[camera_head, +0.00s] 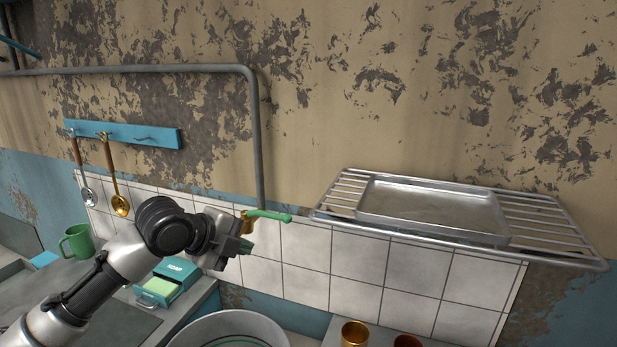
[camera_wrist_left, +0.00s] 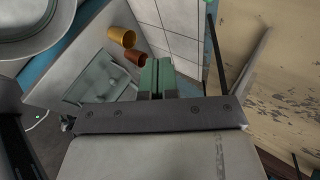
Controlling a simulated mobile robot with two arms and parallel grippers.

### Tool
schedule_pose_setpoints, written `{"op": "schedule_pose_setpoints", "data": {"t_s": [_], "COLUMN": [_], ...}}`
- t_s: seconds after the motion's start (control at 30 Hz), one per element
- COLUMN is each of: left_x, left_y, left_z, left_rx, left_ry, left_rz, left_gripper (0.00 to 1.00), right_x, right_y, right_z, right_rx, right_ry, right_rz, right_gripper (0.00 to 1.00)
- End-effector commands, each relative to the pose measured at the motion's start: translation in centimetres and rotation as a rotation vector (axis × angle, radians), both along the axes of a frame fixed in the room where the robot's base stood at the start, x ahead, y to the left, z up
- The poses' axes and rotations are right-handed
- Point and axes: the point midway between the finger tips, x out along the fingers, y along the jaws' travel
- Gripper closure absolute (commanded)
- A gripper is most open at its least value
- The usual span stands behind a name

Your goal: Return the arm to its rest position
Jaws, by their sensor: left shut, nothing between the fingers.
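My left arm comes in from the lower left in the head view. Its gripper (camera_head: 245,247) is raised in front of the tiled wall, above the counter and the basin. The gripper sits just below a green lever handle (camera_head: 268,215) at the lower end of the wall pipe; whether they touch cannot be told. In the left wrist view the green fingertips (camera_wrist_left: 156,76) are together with nothing between them. My right gripper is in neither view.
A round white basin (camera_head: 190,334), a teal soap box (camera_head: 168,283) and a green mug (camera_head: 78,241) lie below. A metal rack (camera_head: 550,235) with a tray (camera_head: 430,207) juts out at right. A gold cup (camera_head: 355,334) and a brown cup (camera_wrist_left: 136,57) stand on the counter.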

Motion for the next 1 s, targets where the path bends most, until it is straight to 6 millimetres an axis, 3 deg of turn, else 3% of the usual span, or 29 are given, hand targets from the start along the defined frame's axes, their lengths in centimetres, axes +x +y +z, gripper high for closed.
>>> {"op": "schedule_pose_setpoints", "data": {"t_s": [0.03,0.2,0.5,0.7,1.0], "left_x": [-1.0,-5.1,-14.2,-21.2,-29.3], "left_y": [-1.1,-3.7,-4.6,-2.7,1.0], "left_z": [-2.4,-9.5,-18.8,-23.2,-26.2], "left_rx": [-0.024,-0.133,-0.360,-0.496,-0.591], "left_ry": [0.049,0.217,0.510,0.680,0.789], "left_rz": [0.015,0.154,0.562,0.944,1.417], "left_gripper": [1.00,1.00,1.00,1.00,1.00], "right_x": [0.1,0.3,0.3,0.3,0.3], "right_y": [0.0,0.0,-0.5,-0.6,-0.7], "right_z": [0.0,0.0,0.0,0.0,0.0], "right_rx": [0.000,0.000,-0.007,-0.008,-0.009], "right_ry": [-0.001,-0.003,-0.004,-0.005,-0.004], "right_rz": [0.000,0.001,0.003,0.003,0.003], "right_gripper": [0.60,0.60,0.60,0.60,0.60]}}
